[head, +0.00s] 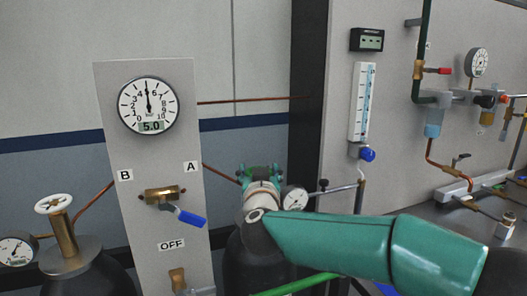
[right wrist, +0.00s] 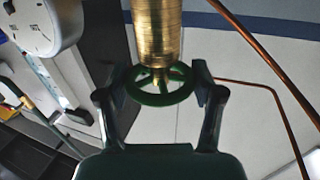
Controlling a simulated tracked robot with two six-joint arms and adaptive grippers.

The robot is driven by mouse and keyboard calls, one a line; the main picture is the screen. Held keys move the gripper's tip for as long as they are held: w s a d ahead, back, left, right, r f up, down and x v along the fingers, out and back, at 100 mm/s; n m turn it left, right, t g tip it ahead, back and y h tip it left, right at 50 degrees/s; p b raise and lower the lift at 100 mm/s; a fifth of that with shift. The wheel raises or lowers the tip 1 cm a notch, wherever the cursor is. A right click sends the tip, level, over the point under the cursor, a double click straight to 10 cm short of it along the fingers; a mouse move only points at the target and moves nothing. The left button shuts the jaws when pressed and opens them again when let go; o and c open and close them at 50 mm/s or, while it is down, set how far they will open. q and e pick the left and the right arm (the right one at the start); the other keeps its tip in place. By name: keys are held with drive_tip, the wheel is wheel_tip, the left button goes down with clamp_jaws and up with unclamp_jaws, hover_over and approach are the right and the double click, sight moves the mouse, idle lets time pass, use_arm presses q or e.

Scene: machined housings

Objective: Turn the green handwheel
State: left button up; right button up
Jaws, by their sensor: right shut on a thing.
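The green handwheel (right wrist: 158,99) shows in the right wrist view as a spoked ring at the end of a brass valve stem (right wrist: 157,35). My right gripper (right wrist: 160,80) is shut on it, with one finger at each side of the rim. In the head view my right arm reaches in from the right, and my right gripper (head: 262,174) is over a dark cylinder (head: 245,262) in the middle. The wheel cannot be made out clearly there, behind my gripper and wrist. My left gripper is not in view.
A grey panel (head: 145,90) with a round gauge (head: 148,104) reading 5.0 and a blue-handled lever valve (head: 188,216) stands left of my gripper. A second cylinder with a white handwheel (head: 53,203) is at far left. A small gauge (head: 294,198) is close beside my right gripper.

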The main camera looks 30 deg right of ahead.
drive_tip(key=m+g+h+p, duration=0.2)
drive_tip(key=h, duration=0.1)
drive_tip(key=shift+r+p, duration=0.25)
drive_tip(key=shift+p, duration=0.1)
drive_tip(key=shift+f+m+g+h, duration=0.1)
drive_tip(key=shift+m+g+h, duration=0.3)
drive_tip(key=shift+m, duration=0.1)
drive_tip(key=o, duration=1.2)
drive_tip(key=shift+d+f, duration=0.1)
drive_tip(key=shift+c, duration=0.2)
